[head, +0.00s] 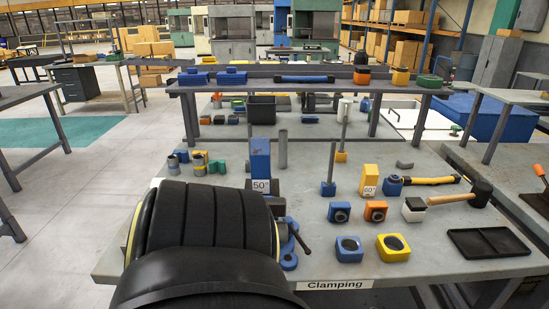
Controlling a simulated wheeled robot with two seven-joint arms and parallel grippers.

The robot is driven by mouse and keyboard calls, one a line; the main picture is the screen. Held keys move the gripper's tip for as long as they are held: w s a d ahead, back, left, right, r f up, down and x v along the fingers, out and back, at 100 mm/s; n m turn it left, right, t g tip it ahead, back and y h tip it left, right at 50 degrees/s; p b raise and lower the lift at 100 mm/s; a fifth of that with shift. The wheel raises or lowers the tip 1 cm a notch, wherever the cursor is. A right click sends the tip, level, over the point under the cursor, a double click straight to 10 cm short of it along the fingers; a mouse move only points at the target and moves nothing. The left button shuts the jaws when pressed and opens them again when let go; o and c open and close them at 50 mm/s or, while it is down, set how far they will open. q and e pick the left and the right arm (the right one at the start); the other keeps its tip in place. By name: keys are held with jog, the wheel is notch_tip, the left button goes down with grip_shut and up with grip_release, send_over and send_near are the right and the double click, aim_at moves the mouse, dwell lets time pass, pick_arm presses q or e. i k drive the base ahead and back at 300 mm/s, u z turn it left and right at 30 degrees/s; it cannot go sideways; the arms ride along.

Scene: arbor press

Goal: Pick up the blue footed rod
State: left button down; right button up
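The blue footed rod (328,187) stands upright on the workbench, a thin grey rod rising from a small blue foot. It is just right of the picture's middle, and no gripper is near it. A similar rod with a yellow foot (341,157) stands behind it and slightly to the right. Neither of my grippers can be made out in the head view. A large black ribbed part, apparently my own arm, fills the lower left and hides part of the bench.
A blue 50° block (260,162) and grey cylinder (283,150) stand left of the rod; a yellow 60° block (370,180) stands right. Blue (339,212) and orange (375,211) bored blocks sit in front. A mallet (462,196) and black tray (487,243) lie farther right.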

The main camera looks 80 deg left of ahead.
aim_at(328, 188)
jog(key=u, duration=2.2)
